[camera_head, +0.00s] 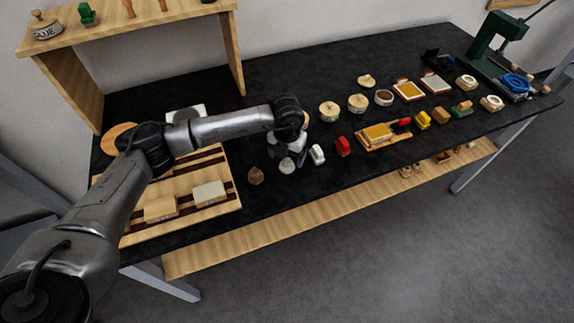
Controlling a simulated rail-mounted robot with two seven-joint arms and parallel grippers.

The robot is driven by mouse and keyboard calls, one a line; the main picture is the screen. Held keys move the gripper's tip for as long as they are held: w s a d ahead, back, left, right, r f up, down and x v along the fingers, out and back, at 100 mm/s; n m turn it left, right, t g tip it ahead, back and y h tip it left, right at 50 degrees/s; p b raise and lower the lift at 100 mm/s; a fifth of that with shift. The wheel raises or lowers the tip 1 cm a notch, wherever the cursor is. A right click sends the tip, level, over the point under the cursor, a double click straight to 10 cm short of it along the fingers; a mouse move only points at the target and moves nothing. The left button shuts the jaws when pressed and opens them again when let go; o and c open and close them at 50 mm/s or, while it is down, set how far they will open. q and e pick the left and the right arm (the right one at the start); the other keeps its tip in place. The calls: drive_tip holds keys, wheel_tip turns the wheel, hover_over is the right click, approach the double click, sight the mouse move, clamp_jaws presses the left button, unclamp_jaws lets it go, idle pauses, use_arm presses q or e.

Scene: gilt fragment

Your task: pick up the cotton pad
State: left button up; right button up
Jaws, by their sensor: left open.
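A small rounded white piece (287,165), which looks like the cotton pad, lies on the black tabletop near the table's front edge. My left gripper (291,151) points down just behind and above it, and is open. Its fingers are small and partly hidden by the wrist, and I cannot tell whether they touch the white piece. No thing shows held between them. My right gripper is not in view.
A brown lump (256,175) lies to the left, and a white block (317,154) and red block (343,146) to the right. A slatted wooden board (230,196) is under my left arm. Round lidded pots (329,111) stand behind. Bare tabletop (300,75) lies at the back.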

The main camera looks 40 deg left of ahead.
sight(287, 159)
use_arm(q)
wheel_tip(287, 159, down, 4)
drive_tip(key=shift+s+d+r+b, duration=0.1)
drive_tip(key=shift+d+b, duration=0.05)
drive_tip(key=shift+b, duration=0.15)
drive_tip(key=c, duration=1)
drive_tip(key=shift+r, duration=0.1)
drive_tip(key=shift+r, duration=0.55)
drive_tip(key=r, duration=0.2)
drive_tip(key=r+p, duration=0.1)
drive_tip(key=shift+w+d+r, duration=0.2)
drive_tip(key=shift+w+d, duration=0.05)
drive_tip(key=shift+d, duration=0.05)
drive_tip(key=w+d+r, duration=0.6)
drive_tip(key=d, duration=0.3)
drive_tip(key=shift+r+p, duration=0.15)
drive_tip(key=shift+p, duration=0.2)
